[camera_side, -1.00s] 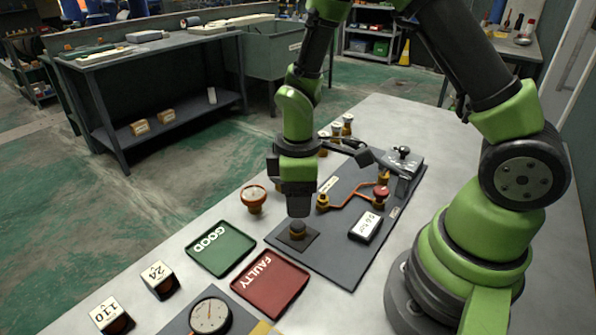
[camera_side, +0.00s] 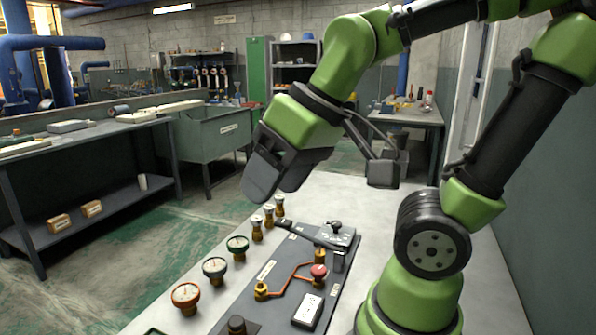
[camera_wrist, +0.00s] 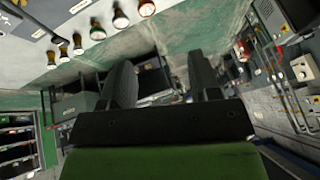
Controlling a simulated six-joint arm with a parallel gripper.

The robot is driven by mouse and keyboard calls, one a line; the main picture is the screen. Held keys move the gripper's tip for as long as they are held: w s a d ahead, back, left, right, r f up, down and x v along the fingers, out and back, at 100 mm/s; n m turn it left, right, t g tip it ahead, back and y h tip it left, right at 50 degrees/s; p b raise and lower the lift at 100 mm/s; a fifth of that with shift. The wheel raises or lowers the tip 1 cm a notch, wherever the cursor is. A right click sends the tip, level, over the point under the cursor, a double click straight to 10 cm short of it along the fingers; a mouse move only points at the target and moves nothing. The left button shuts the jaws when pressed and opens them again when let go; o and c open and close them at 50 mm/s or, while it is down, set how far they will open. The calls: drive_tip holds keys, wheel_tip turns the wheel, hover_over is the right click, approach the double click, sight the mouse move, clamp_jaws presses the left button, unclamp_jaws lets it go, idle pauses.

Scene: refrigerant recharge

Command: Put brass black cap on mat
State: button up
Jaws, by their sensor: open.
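The black cap (camera_side: 237,325) is a small dark round piece at the bottom edge of the side view. My gripper (camera_side: 263,178) is raised high above the bench, well above and apart from the cap, and tilted. In the wrist view my gripper (camera_wrist: 163,82) has its two dark fingers spread, with nothing between them. I cannot make out the cap or mat in the wrist view.
A row of gauges (camera_side: 185,296) and brass fittings (camera_side: 257,228) stands along the bench's left side. A dark board (camera_side: 285,290) carries copper pipe, a red knob (camera_side: 319,271) and a white meter (camera_side: 308,311). The air around my gripper is free.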

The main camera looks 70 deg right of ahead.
drive_tip(key=shift+s+a+r+m+t, duration=0.1)
drive_tip(key=shift+s+r+m+t, duration=0.4)
drive_tip(key=shift+s, duration=0.3)
drive_tip(key=shift+s+a+r+m+t, duration=0.1)
drive_tip(key=shift+s+r+m+t, duration=0.15)
drive_tip(key=shift+s+m, duration=0.45)
drive_tip(key=shift+s, duration=0.1)
